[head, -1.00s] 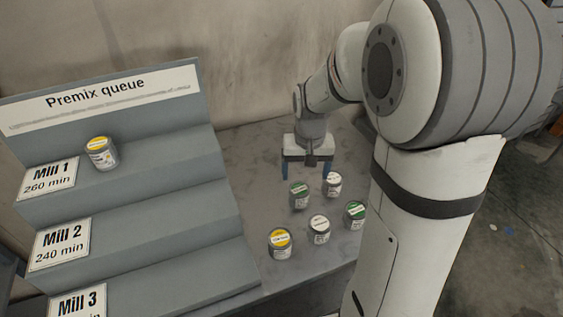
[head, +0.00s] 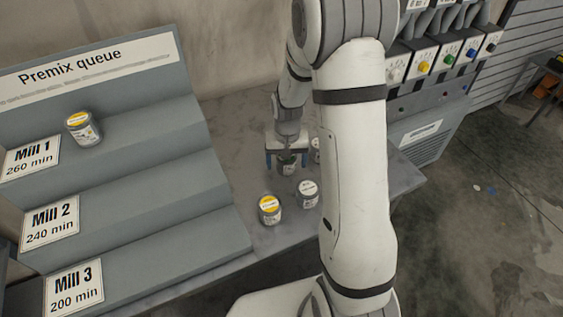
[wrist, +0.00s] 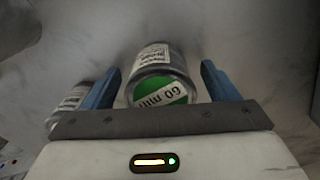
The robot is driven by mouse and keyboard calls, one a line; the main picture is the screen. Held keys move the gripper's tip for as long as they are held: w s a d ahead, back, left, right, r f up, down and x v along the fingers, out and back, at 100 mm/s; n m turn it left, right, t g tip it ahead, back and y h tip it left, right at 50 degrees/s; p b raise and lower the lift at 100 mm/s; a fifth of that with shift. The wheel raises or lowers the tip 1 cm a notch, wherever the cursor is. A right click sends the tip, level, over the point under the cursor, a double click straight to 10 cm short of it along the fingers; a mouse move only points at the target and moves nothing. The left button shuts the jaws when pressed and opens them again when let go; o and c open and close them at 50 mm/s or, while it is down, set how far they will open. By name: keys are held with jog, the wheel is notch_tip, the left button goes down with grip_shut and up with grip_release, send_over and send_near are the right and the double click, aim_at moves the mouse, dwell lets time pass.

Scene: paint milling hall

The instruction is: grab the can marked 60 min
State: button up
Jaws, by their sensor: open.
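The can marked 60 min (wrist: 162,92) has a green and white lid and a grey body with a white label. In the wrist view it lies between the two blue fingers of my gripper (wrist: 161,84), with a narrow gap on each side. My gripper (head: 287,164) is open. In the head view its fingers point down on either side of this can (head: 287,170), which stands on the grey table; its lid is mostly hidden there by the gripper.
A white-lidded can (head: 307,194) and a yellow-lidded can (head: 269,210) stand in front of my gripper. Another can (head: 315,150) is partly behind my arm. A stepped rack (head: 150,190) at left carries one yellow-lidded can (head: 83,129). A control panel (head: 430,85) stands at right.

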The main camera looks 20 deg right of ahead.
jog(key=shift+f, duration=0.1)
jog(key=shift+c, duration=0.2)
jog(key=c, duration=1.1)
jog(key=shift+c, duration=0.2)
